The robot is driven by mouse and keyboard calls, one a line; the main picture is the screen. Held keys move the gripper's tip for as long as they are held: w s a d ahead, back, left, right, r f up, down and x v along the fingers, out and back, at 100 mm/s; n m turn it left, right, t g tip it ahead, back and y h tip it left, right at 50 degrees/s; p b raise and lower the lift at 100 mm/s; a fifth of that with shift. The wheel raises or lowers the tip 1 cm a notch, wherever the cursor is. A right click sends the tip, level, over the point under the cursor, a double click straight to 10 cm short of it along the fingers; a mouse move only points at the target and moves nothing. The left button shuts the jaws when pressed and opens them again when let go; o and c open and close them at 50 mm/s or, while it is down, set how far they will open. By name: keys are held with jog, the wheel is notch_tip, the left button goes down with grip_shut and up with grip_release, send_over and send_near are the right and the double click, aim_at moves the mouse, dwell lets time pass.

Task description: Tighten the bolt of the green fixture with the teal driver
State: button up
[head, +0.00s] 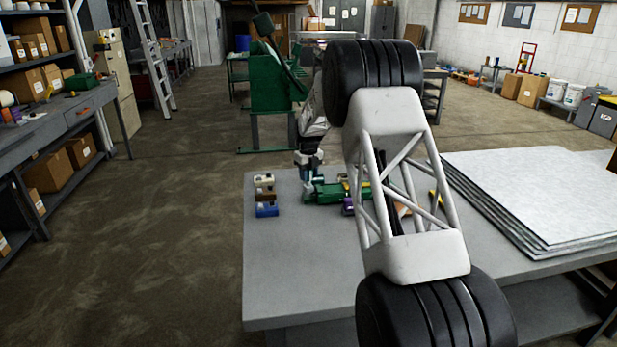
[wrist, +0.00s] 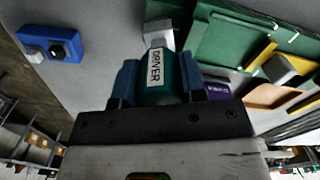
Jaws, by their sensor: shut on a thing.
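My gripper (wrist: 158,85) is shut on the teal driver (wrist: 166,88), whose white label reads DRIVER. In the head view my gripper (head: 308,168) is low over the table, just left of the green piece. A light grey block (wrist: 160,35) shows right beyond the driver; I cannot tell whether the driver touches it. A large green piece with a raised rim (wrist: 235,40) lies to the right in the wrist view, and green also shows in the head view (head: 326,194). I cannot make out a bolt; the driver's tip is hidden.
A blue block (head: 266,210) stands left, with brown (head: 264,195) and pale blocks behind it. A purple piece (head: 347,208) is near the green piece. Metal sheets (head: 540,190) are stacked at right. The table's front left (head: 300,270) is clear. My arm hides part of the table.

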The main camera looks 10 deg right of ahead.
jog(key=shift+r, duration=1.8)
jog(key=o, duration=0.4)
jog(key=c, duration=0.4)
jog(key=shift+r, duration=1.05)
